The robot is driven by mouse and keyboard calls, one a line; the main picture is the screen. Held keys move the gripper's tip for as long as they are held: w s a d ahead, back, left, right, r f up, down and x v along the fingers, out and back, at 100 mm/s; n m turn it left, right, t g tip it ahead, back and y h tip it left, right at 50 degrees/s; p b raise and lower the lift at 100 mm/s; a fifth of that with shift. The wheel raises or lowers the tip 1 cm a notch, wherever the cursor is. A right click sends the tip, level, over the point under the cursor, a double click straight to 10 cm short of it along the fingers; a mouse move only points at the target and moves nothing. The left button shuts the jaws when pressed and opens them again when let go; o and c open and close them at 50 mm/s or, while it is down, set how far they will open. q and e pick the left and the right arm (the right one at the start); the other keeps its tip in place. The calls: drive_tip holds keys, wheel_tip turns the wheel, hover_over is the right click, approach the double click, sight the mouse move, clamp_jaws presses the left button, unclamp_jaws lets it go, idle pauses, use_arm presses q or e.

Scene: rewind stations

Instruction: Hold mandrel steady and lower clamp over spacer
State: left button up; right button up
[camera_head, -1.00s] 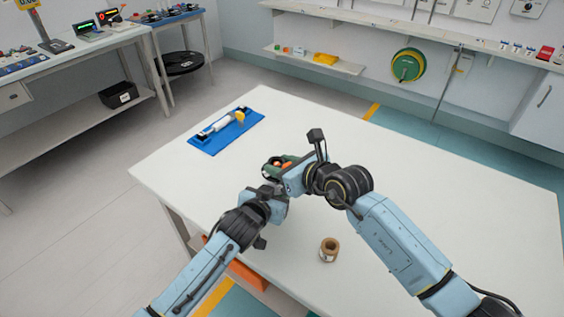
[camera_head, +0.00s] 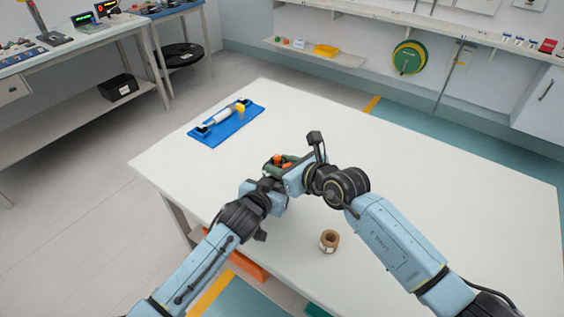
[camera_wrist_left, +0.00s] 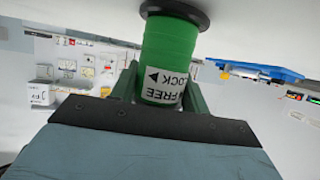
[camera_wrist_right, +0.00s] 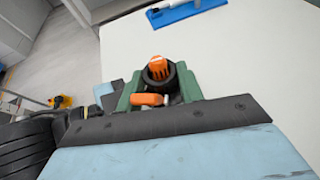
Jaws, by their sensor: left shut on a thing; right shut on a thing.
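In the left wrist view a green cylinder with a black flange and a "FREE/LOCK" label, which looks like the mandrel (camera_wrist_left: 168,52), stands between the fingers of my left gripper (camera_wrist_left: 160,88). That gripper is shut on it. In the right wrist view my right gripper (camera_wrist_right: 155,90) is shut on the clamp (camera_wrist_right: 148,99), which shows orange parts and a black ring. In the head view both grippers meet close together over the table, and the contact between clamp and mandrel is hidden. A brown ring (camera_head: 329,241), perhaps a spacer, stands apart on the table.
A blue tray (camera_head: 215,137) with a white roll and a yellow part lies at the table's far left. The white table (camera_head: 440,200) is clear on the right. An orange bin (camera_head: 248,265) shows below its near edge. A wall shelf (camera_head: 315,53) stands beyond.

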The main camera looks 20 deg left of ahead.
use_arm(q)
drive_tip(key=shift+r, duration=0.1)
use_arm(e)
drive_tip(key=shift+f, duration=0.4)
drive_tip(key=o, duration=1.1)
drive_tip(key=shift+s+f, duration=0.1)
use_arm(q)
drive_tip(key=shift+w+r, duration=0.1)
use_arm(e)
drive_tip(key=shift+o, duration=0.2)
drive_tip(key=shift+s+a+f, duration=0.1)
use_arm(q)
drive_tip(key=shift+d+r, duration=0.1)
use_arm(e)
drive_tip(key=shift+s+f, duration=0.1)
drive_tip(key=shift+s+d, duration=0.25)
drive_tip(key=shift+d, duration=0.2)
drive_tip(key=r+v, duration=0.1)
drive_tip(key=v, duration=1)
drive_tip(key=shift+w, duration=0.3)
